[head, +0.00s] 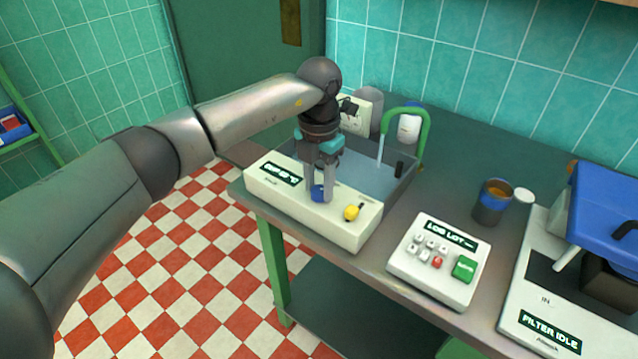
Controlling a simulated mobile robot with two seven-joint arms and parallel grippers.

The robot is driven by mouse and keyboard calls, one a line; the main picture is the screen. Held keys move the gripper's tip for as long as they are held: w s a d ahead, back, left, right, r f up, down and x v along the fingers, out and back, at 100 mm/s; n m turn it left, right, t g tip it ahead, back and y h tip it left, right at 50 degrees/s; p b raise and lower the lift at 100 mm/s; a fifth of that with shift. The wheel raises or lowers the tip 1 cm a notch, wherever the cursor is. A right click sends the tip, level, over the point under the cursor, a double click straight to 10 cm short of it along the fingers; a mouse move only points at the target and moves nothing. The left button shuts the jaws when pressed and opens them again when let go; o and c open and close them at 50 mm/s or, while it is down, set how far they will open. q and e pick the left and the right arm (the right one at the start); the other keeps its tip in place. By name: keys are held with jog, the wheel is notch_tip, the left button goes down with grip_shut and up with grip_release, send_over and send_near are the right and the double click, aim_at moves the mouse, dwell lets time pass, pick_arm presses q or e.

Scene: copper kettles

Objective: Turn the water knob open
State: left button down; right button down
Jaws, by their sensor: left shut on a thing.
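A cream sink unit (275,202) with a grey basin stands on the bench in the middle of the head view. On its front ledge are a blue knob (318,194) and, to the right, a yellow knob (353,212). My left gripper (319,190) points down from above, with its fingers around the blue knob and shut on it. The fingers partly hide the knob, so its turn angle is unclear. A green curved spout (408,112) arches over the basin. A thin pale streak, looking like water, hangs below its end. My right gripper is not in view.
A cream button panel (440,262) stands right of the sink. Behind it are a blue-banded cup (493,203) and a white round piece (524,196). A cream machine with a blue top (605,208) is at far right.

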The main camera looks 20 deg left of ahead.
aim_at(319, 189)
pick_arm(q)
jog(key=m, duration=0.4)
jog(key=shift+m+b, duration=0.3)
jog(key=shift+m, duration=2)
jog(key=shift+r+b, duration=0.1)
jog(key=shift+b, duration=0.2)
jog(key=shift+c, duration=2.2)
grip_release()
notch_tip(319, 189, up, 15)
jog(key=p, duration=0.2)
